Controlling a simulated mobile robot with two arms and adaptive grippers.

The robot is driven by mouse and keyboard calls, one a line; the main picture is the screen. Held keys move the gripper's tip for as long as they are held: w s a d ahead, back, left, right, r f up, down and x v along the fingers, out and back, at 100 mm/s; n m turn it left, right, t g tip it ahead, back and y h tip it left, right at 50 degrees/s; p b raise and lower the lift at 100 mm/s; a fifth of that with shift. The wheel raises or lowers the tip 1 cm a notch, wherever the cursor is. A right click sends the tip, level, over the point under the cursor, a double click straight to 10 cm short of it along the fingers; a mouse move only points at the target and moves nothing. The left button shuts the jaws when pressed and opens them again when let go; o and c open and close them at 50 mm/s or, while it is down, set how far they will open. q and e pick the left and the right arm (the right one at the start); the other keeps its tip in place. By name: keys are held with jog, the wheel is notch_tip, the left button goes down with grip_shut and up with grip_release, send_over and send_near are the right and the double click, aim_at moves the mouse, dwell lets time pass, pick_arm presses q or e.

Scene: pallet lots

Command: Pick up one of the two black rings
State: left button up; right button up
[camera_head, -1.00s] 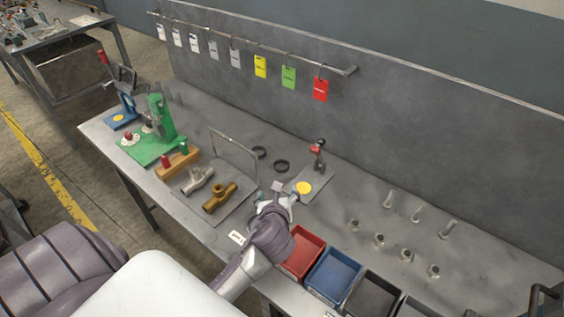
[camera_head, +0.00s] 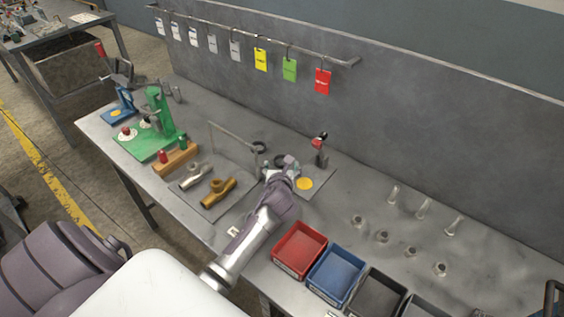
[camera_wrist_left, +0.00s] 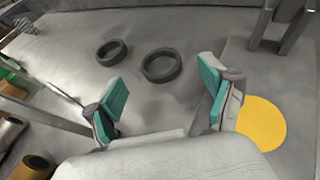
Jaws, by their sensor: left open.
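Two black rings lie flat on the grey workbench. In the left wrist view one ring (camera_wrist_left: 112,53) is at left and the other ring (camera_wrist_left: 161,66) is nearer the centre. In the head view the first ring (camera_head: 259,147) shows behind the wire frame, and the second ring (camera_head: 280,161) is partly hidden by my gripper. My left gripper (camera_wrist_left: 160,97) is open and empty, its teal-padded fingers apart, with both rings beyond the fingertips. It also shows in the head view (camera_head: 279,168). My right gripper is not in view.
A plate with a yellow disc (camera_wrist_left: 262,122) and a red-handled clamp (camera_head: 319,150) stand right of my gripper. A wire frame (camera_head: 237,137) and pipe fittings (camera_head: 217,191) are at left. Red (camera_head: 300,248) and blue bins (camera_head: 335,273) line the front edge.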

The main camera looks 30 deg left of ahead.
pick_arm(q)
jog(key=x, duration=0.2)
jog(key=shift+w+a+f, duration=0.1)
jog(key=shift+w+f, duration=0.05)
jog(key=shift+w, duration=0.1)
jog(key=c, duration=1)
